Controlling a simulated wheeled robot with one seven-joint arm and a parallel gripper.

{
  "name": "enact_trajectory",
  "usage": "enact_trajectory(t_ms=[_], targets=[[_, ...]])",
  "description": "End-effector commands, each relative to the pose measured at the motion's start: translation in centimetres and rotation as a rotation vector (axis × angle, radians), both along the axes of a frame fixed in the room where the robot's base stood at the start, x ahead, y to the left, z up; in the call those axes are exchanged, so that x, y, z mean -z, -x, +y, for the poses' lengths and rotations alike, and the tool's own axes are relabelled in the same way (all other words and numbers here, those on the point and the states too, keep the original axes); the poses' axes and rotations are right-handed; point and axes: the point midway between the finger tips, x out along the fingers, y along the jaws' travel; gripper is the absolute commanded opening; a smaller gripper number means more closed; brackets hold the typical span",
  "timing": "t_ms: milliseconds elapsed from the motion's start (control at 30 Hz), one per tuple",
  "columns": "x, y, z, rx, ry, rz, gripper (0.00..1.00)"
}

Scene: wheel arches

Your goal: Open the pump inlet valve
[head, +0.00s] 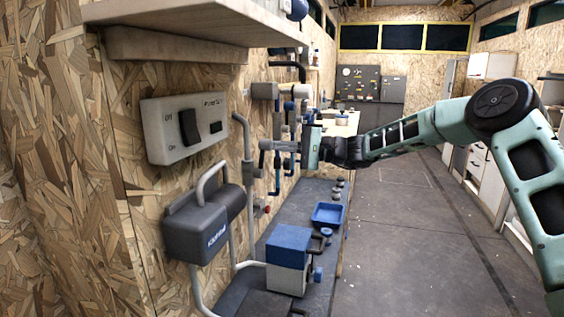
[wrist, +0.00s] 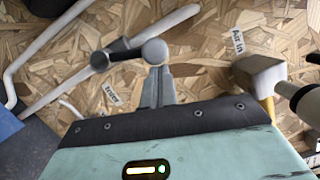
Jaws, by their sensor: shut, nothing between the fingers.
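In the wrist view, my gripper (wrist: 157,82) has its two fingers together, with nothing between them. Just beyond the fingertips is a round grey knob (wrist: 154,52) joined to a dark valve handle (wrist: 118,52) on a light pipe (wrist: 65,90). The fingertips look close to the knob; I cannot tell whether they touch it. A small label on the wall beside it is hard to read, so I cannot confirm that this is the pump inlet valve. In the head view, my gripper (head: 286,147) points left at the wall pipes and overlaps the valves there.
A label reading "Air in" (wrist: 238,42) and a grey block-shaped fitting (wrist: 262,76) are on the right in the wrist view. In the head view, a switch box (head: 185,128), a grey pump-like unit (head: 205,220) and a blue-topped box (head: 289,260) stand nearby. The floor (head: 405,240) is clear.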

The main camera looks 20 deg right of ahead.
Motion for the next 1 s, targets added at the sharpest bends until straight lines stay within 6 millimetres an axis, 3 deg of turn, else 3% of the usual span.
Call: enact_trajectory(t_ms=[433,1000], targets=[[-0.9,1.5,1.0,-0.002,0.141,-0.212,0.0],[-1.3,1.8,1.2,-0.001,0.167,-0.248,0.0]])
